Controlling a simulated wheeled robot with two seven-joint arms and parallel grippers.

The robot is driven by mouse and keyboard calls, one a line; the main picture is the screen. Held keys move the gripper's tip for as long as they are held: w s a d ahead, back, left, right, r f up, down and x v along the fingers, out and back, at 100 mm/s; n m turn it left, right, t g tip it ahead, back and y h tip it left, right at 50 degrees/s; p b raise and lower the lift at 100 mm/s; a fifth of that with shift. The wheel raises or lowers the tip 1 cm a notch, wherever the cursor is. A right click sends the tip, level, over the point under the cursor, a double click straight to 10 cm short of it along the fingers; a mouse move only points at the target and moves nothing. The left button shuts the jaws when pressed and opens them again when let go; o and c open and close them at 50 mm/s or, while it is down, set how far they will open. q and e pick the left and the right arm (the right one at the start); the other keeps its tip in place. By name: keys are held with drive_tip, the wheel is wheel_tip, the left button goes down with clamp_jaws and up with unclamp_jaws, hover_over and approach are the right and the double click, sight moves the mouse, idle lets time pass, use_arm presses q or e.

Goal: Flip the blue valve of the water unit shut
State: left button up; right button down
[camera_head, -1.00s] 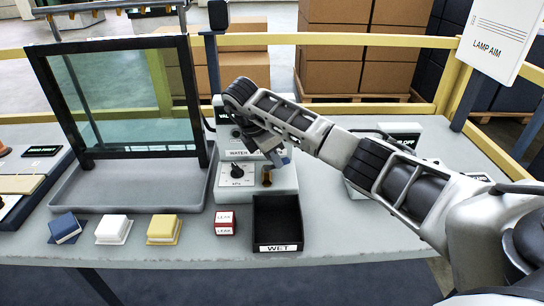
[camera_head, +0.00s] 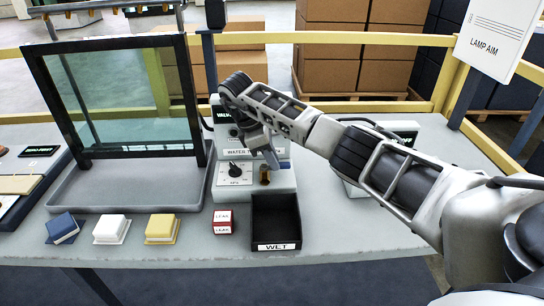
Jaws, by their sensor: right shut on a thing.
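The water unit (camera_head: 277,179) is a pale box on the table with a black dial on its front, a label that is partly covered, and a brass fitting at its right. The blue valve handle (camera_head: 271,158) shows as a small blue-grey piece at the unit's upper front, above the brass fitting. My right gripper (camera_head: 266,149) reaches in from the right and is shut on the blue valve handle. The fingertips are small and partly hidden by my wrist, so the exact grip is unclear. My left gripper is out of view.
A framed glass pane (camera_head: 139,105) stands at left. Blue (camera_head: 62,228), white (camera_head: 111,229) and yellow (camera_head: 162,228) pads lie along the front.

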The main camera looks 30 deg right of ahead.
drive_tip(key=c, duration=1.3)
unclamp_jaws()
drive_tip(key=shift+r, duration=0.1)
use_arm(q)
drive_tip(key=p, duration=0.2)
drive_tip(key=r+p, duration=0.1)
drive_tip(key=p, duration=0.1)
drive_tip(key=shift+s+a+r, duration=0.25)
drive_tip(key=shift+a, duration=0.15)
use_arm(e)
drive_tip(key=v, duration=1.5)
drive_tip(key=shift+r, duration=0.4)
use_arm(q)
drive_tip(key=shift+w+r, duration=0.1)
